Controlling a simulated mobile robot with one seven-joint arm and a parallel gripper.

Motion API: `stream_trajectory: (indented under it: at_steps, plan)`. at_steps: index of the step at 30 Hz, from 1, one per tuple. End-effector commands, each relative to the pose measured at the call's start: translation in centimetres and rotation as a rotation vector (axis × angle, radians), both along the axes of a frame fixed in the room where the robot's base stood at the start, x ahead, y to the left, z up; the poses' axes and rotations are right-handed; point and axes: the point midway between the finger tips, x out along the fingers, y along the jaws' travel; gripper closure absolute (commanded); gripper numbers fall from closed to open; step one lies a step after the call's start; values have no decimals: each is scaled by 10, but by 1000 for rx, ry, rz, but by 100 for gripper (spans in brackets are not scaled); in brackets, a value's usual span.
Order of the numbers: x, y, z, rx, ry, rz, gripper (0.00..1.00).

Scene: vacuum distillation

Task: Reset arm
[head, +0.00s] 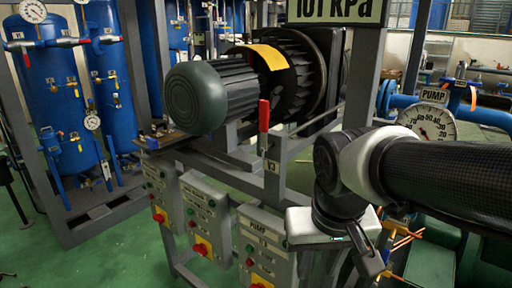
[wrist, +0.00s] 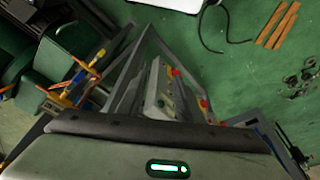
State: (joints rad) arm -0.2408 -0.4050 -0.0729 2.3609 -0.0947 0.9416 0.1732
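My arm reaches in from the right in the head view, bent at a black and white wrist joint. My gripper (head: 372,268) hangs below the white hand body, in front of the frame and to the right of the PUMP control box (head: 262,245). Its fingers are small and partly hidden, so their opening is unclear. I see nothing clearly held. In the wrist view the hand body with a green light fills the bottom edge, and the fingertips do not show.
A motor pump (head: 215,92) sits on a grey frame behind a red-handled lever (head: 264,116). A pressure sign (head: 335,10) hangs above. A PUMP gauge (head: 428,122) is close to my arm. Blue tanks (head: 62,95) stand left. Brown strips (wrist: 278,25) lie on open green floor.

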Motion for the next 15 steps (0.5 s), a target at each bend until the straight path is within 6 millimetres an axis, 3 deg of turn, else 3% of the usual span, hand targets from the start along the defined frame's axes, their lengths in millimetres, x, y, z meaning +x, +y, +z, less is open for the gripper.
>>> stream_trajectory:
  at_steps: [3,12,13,15]
  plan:
    - [-14,-13,16,22,-86,-19,67]
    - [-41,-33,40,18,-256,-45,67]
    - [-40,-32,57,20,-248,-40,67]
    - [-39,-31,72,21,-244,-39,67]
